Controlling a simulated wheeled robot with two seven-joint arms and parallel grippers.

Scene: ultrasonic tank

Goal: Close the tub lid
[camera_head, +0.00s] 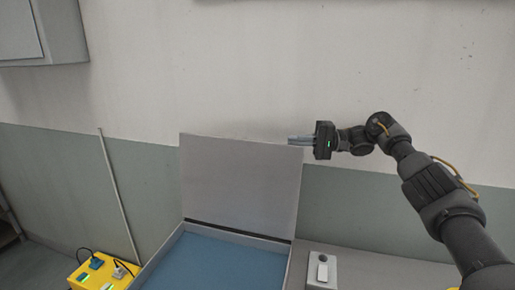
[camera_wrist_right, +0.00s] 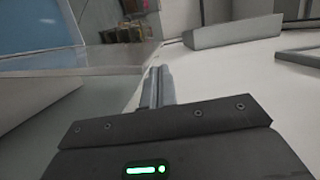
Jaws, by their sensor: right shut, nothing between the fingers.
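The tub lid (camera_head: 240,185) is a flat grey panel standing open, nearly upright, at the back of the tub. The tub (camera_head: 215,262) holds blue liquid or has a blue inside, and its front is cut off by the head view's lower edge. My right gripper (camera_head: 291,140) is shut and empty. It points left at the lid's upper right corner; whether it touches or is behind the edge I cannot tell. In the right wrist view its closed fingers (camera_wrist_right: 158,87) show near a pale panel edge, with a blue area at the upper left. My left gripper is out of view.
A yellow box (camera_head: 100,272) with cables stands left of the tub. A small white switch unit (camera_head: 321,270) is on the grey surface to the right. A thin pole (camera_head: 119,198) leans on the wall. A grey cabinet (camera_head: 40,32) hangs at the upper left.

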